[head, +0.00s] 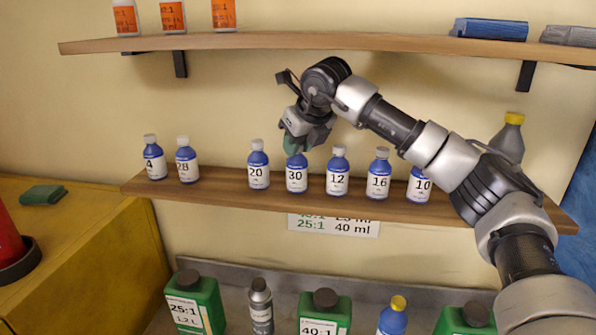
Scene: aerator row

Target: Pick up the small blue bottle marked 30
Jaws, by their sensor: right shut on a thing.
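The small blue bottle marked 30 (296,179) stands upright on the lower wooden shelf, between the bottles marked 20 (258,170) and 12 (338,176). My right gripper (297,148) comes down over it from above and is shut on its top. The bottle's cap is hidden by the fingers. The bottle's base looks level with its neighbours at the shelf; I cannot tell whether it is lifted. My left gripper is not in view.
Bottles marked 16 (379,177) and 10 (419,187) stand to the right, partly near my arm. Bottles marked 4 (154,162) and 28 (187,164) stand at the left, with a gap before 20. An upper shelf (330,42) runs above.

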